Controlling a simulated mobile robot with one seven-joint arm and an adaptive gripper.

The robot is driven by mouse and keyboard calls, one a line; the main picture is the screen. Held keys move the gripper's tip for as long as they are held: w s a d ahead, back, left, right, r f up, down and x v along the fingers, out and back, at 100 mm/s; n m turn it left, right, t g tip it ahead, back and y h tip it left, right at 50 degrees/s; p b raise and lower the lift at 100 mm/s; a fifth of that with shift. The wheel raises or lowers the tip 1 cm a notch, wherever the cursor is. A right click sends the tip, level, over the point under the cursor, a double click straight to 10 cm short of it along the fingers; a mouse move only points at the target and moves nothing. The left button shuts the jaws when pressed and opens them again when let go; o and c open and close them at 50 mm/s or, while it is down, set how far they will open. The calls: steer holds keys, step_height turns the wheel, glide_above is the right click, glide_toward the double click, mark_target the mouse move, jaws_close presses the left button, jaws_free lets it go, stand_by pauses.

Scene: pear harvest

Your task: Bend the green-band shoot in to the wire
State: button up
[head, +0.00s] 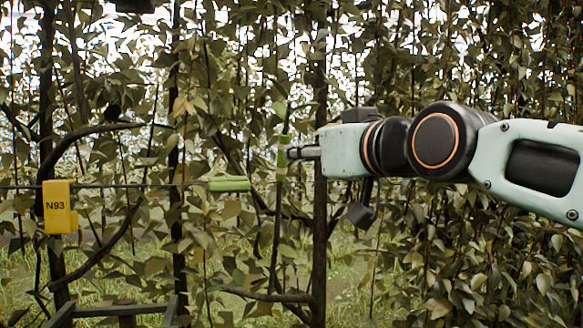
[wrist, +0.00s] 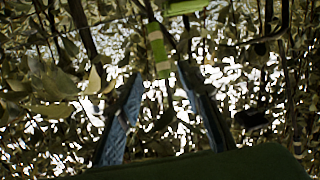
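The green-band shoot (head: 282,160) stands nearly upright in the head view, a thin dark stem with a bright green band. The wire (head: 120,186) runs level across the left, with a long green clip (head: 229,184) on it, left of the shoot. My gripper (head: 290,153) reaches in from the right, its fingertips at the band. In the wrist view my gripper (wrist: 160,76) has its two fingers spread apart. The banded shoot (wrist: 157,50) shows between and just beyond their tips, with space on both sides. I cannot tell whether either finger touches it.
A yellow tag marked N93 (head: 58,207) hangs at the wire's left. A dark post (head: 320,230) stands just behind and right of the shoot. Dense leaves surround the area. A grey-green frame (head: 125,311) stands at the lower left.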

steer(key=shift+r+p+x, duration=0.2)
steer(key=shift+p+x, duration=0.4)
steer(key=shift+x, duration=2.15)
steer(key=shift+r+p+x, duration=0.2)
steer(key=shift+p+x, duration=0.35)
steer(key=shift+x, duration=2.2)
steer(key=shift+a, duration=0.1)
jaws_close()
